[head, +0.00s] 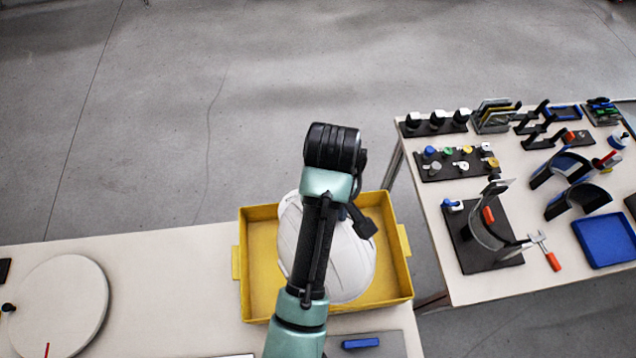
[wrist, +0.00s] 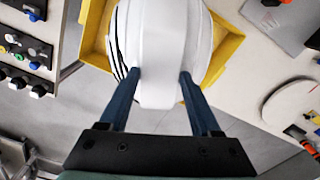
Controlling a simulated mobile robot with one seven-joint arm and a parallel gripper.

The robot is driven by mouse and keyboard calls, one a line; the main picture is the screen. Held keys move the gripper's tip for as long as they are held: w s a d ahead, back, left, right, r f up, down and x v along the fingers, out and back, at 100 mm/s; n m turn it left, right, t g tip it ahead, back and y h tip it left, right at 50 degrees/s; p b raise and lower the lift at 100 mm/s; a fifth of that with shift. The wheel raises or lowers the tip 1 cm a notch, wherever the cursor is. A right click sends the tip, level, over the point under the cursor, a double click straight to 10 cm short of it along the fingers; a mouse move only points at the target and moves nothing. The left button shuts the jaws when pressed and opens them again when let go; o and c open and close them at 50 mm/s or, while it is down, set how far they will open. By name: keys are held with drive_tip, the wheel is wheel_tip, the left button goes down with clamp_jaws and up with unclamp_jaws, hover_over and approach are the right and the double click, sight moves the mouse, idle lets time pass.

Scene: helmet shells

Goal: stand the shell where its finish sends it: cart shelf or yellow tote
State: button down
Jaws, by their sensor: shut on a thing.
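A white helmet shell (head: 352,265) shows in the head view over the yellow tote (head: 258,275), partly hidden behind my arm. In the wrist view the white shell (wrist: 165,45) fills the upper middle, with dark slots along its left side. My gripper (wrist: 160,85) has its two blue fingers on either side of the shell's narrow white end and is shut on it. The yellow tote (wrist: 228,58) lies beyond the shell in the wrist view. I cannot tell whether the shell touches the tote's floor. In the head view the fingertips are hidden.
The tote stands at the right end of a pale table (head: 170,290). A round white disc (head: 60,305) lies on its left. A second table (head: 440,200) at right holds racks, a blue tray (head: 606,240) and a dark-based fixture (head: 482,235). A blue block (head: 360,343) lies in front of the tote.

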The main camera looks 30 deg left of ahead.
drive_tip(key=shift+w+a, duration=0.15)
drive_tip(key=shift+w, duration=0.05)
drive_tip(key=shift+f+b, duration=0.3)
drive_tip(key=shift+b, duration=0.15)
wheel_tip(320, 180, down, 7)
drive_tip(key=b, duration=0.7)
drive_tip(key=shift+s, duration=0.1)
wheel_tip(320, 180, down, 5)
drive_tip(key=shift+f+p, duration=0.1)
drive_tip(key=shift+p, duration=0.55)
drive_tip(key=shift+f+p, duration=0.35)
drive_tip(key=shift+f, duration=2.1)
drive_tip(key=shift+f, duration=0.2)
drive_tip(key=shift+c, duration=0.5)
unclamp_jaws()
